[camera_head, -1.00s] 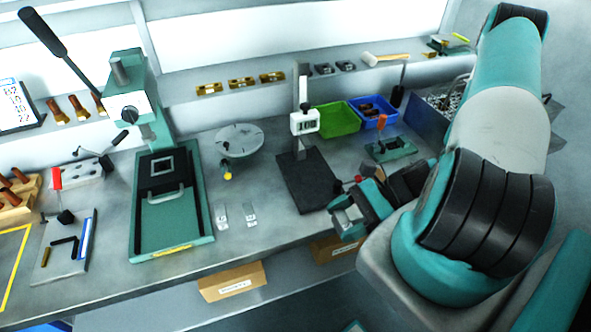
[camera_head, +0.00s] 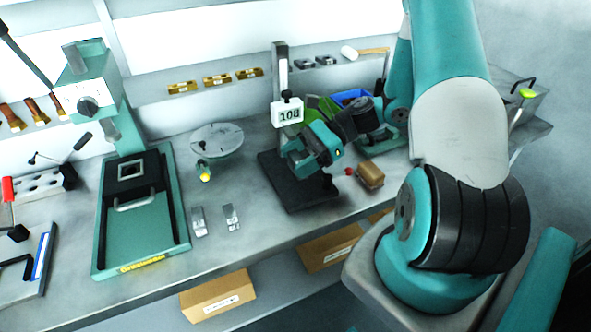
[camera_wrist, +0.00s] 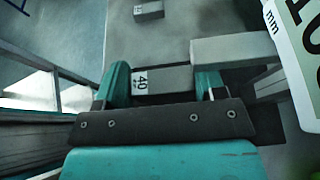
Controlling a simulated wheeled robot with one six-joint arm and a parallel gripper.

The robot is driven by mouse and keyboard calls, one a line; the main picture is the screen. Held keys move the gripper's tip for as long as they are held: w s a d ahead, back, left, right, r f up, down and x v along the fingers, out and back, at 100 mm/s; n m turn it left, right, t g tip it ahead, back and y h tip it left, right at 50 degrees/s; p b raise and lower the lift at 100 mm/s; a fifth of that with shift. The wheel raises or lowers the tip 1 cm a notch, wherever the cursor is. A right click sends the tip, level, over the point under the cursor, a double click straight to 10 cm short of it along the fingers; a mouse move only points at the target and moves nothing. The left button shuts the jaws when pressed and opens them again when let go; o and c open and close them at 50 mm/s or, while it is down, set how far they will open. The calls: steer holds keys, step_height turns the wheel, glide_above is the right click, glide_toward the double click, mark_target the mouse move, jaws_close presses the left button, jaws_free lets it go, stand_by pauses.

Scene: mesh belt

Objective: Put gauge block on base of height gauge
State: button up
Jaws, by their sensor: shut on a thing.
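The height gauge has a black flat base (camera_head: 284,190), an upright column (camera_head: 281,66) and a white display (camera_head: 288,112) reading 108. My gripper (camera_head: 299,160) is in front of the column, above the base. In the wrist view my gripper (camera_wrist: 162,84) is shut on a grey gauge block (camera_wrist: 170,79) marked 40. A pale bar of the height gauge (camera_wrist: 235,48) is close beside the block on the right; I cannot tell whether they touch. The display (camera_wrist: 300,45) also shows there. The block's underside and its gap to the base are hidden.
Two small metal blocks (camera_head: 198,221) (camera_head: 231,217) lie on the bench left of the base. A round plate (camera_head: 216,139) stands behind them. A green press (camera_head: 142,225) is at left. A brown block (camera_head: 370,174) and green and blue bins (camera_head: 350,97) are to the right.

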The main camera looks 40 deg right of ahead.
steer(key=shift+w+d, duration=0.15)
steer(key=shift+w, duration=0.4)
step_height(320, 180, down, 4)
steer(key=b, duration=0.5)
steer(key=shift+r, duration=0.25)
steer(key=o, duration=1.3)
steer(key=v, duration=1.2)
steer(key=shift+s, duration=0.1)
